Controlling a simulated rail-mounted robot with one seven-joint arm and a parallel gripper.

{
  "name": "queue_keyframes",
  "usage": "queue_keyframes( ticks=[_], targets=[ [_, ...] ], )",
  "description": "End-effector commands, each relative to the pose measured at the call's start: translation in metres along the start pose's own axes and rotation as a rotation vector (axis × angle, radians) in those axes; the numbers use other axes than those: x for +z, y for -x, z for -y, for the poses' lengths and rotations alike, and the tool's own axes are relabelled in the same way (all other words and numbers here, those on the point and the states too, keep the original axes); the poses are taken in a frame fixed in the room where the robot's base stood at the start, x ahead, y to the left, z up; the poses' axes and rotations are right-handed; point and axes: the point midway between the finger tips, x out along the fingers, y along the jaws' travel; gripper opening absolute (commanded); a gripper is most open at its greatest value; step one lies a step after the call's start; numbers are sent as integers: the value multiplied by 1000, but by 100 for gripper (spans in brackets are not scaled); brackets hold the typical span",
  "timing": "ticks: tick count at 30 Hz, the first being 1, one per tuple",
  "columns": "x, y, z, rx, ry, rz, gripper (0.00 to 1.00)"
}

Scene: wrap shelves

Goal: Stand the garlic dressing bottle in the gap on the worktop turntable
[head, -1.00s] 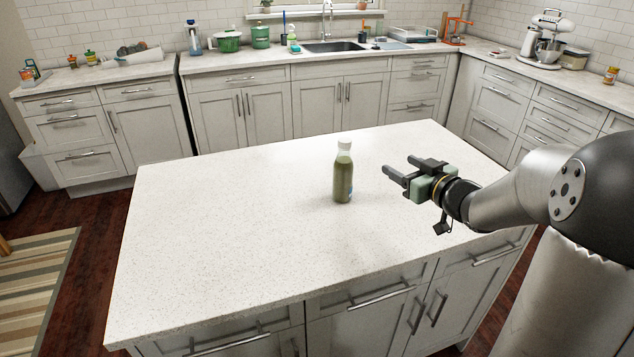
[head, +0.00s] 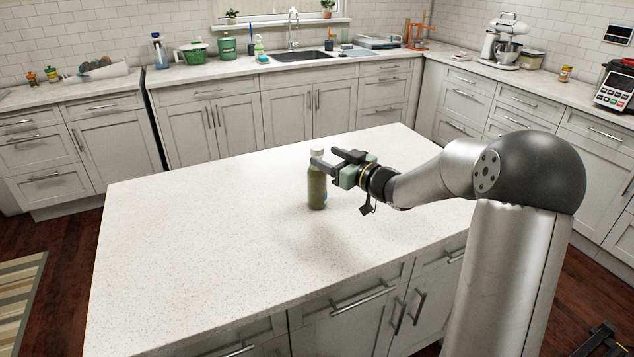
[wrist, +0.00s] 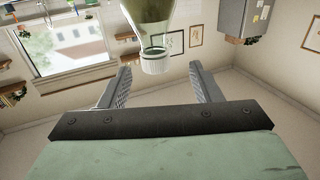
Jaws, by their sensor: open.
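The bottle (head: 317,188) of green dressing with a white cap stands upright on the island worktop. My gripper (head: 327,158) is open and level at the height of the bottle's cap and neck, with its fingers pointing left at it. In the head view one finger overlaps the bottle's upper part. In the wrist view the bottle (wrist: 152,14) appears cap-down, between the lines of the two open fingers (wrist: 160,74) and around their tips. I cannot tell whether they touch. No turntable is visible in these frames.
The island top (head: 190,240) is otherwise clear. A small jar (head: 565,74) and a keypad appliance (head: 615,88) are on the right counter.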

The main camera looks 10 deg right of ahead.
Motion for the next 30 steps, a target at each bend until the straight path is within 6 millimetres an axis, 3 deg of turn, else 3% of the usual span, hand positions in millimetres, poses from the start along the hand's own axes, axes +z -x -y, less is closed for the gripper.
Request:
queue_keyframes(
  ticks=[10, 20, 26, 30],
  targets=[
    [1, -45, -5, -2, -1, -1, 58],
    [2, -52, -6, 1, 1, 0, 58],
    [2, -51, -6, 1, 0, 0, 2],
    [2, -51, -6, 1, 0, 0, 0]
  ],
)
